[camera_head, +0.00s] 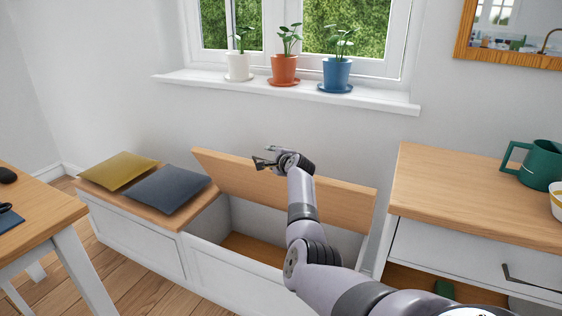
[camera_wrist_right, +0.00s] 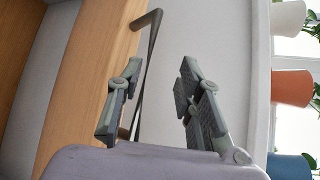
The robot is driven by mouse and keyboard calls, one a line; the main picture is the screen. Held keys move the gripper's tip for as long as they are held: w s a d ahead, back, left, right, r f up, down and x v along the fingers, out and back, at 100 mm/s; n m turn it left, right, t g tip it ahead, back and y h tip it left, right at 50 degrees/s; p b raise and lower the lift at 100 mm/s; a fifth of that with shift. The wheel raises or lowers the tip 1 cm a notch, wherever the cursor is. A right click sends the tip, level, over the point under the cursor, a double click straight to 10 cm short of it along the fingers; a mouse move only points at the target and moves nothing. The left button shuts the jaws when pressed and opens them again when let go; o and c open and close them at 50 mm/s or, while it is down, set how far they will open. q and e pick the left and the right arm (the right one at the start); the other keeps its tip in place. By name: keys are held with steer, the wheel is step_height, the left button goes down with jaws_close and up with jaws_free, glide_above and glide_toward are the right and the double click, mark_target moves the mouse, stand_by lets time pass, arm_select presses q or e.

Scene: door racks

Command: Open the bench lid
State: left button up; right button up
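The white bench (camera_head: 215,265) under the window has its right-hand wooden lid (camera_head: 335,203) raised and tilted steeply back, close to the wall. The compartment (camera_head: 255,248) below shows open with a wooden floor. My right gripper (camera_head: 262,163) is at the upper part of the lid. In the wrist view its two fingers (camera_wrist_right: 158,105) are apart, with the lid (camera_wrist_right: 85,80) to the left. A dark bar-like handle (camera_wrist_right: 147,75) shows at the lid's edge, partly behind the left finger. I cannot tell any contact. My left gripper is out of view.
Yellow (camera_head: 120,171) and grey-blue (camera_head: 168,188) cushions lie on the bench's left top. Potted plants stand on the windowsill (camera_head: 300,91) above the lid. A cabinet (camera_head: 470,200) with a green mug (camera_head: 538,167) stands right; a table (camera_head: 35,215) stands left.

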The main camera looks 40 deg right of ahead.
steer(key=v, duration=1)
steer(key=shift+s+r, duration=0.25)
steer(key=shift+s, duration=0.1)
steer(key=shift+a, duration=0.1)
